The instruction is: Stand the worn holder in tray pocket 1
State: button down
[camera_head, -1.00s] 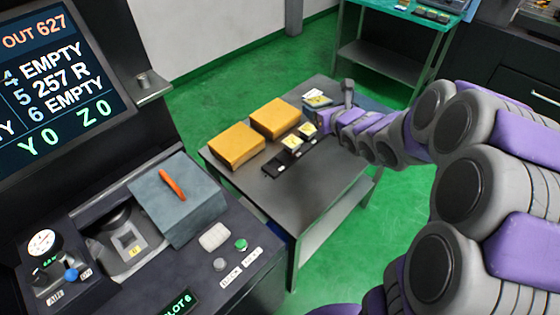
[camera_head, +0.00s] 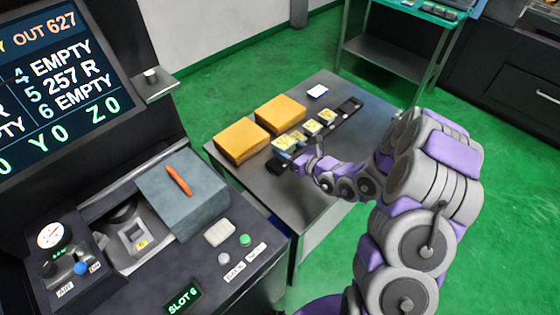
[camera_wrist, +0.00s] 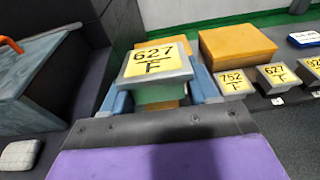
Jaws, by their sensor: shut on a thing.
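In the wrist view the holder is between the two blue-grey fingers, label facing up. In the head view it is held above the near end of the dark tray (camera_head: 345,112). Several more yellow-topped holders stand in the tray, including 752 (camera_wrist: 231,82) and another 627 (camera_wrist: 277,76). The far tray end looks empty. The pocket numbers are too small to read, and the pocket under the held holder is partly hidden.
Two orange-yellow blocks (camera_head: 242,141) (camera_head: 280,114) stand left of the tray on the grey table (camera_head: 310,200). A white-and-blue item (camera_head: 317,90) lies behind. The machine console (camera_head: 165,240) is at left, with an orange-handled grey block (camera_head: 185,195). The table's front right is clear.

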jog(key=shift+t+y, duration=0.4)
jog(key=shift+y, duration=0.4)
jog(key=s+a+f, duration=0.1)
jog(key=s+f, duration=0.1)
jog(key=f, duration=0.1)
jog(key=s+a+f+p, duration=0.1)
jog(key=s+a+f, duration=0.1)
jog(key=s, duration=0.1)
jog(key=s+a+f, duration=0.2)
jog(key=f, duration=0.1)
jog(key=shift+s+a+f+p, duration=0.1)
jog(key=shift+s+f+p, duration=0.2)
jog(key=shift+p, duration=0.1)
jog(key=w+d+b, duration=0.1)
jog(key=w, duration=0.4)
jog(key=w+d+f, duration=0.1)
jog(key=w, duration=0.4)
jog(key=w+d+b, duration=0.1)
jog(key=w, duration=0.4)
jog(key=shift+w+f+b, duration=0.2)
jog(key=shift+w+b, duration=0.1)
jog(key=shift+b, duration=0.05)
jog(key=shift+f+b, duration=0.55)
jog(key=shift+f, duration=1.15)
jog(key=shift+f, duration=0.1)
jog(key=shift+c, duration=1.4)
grip_release()
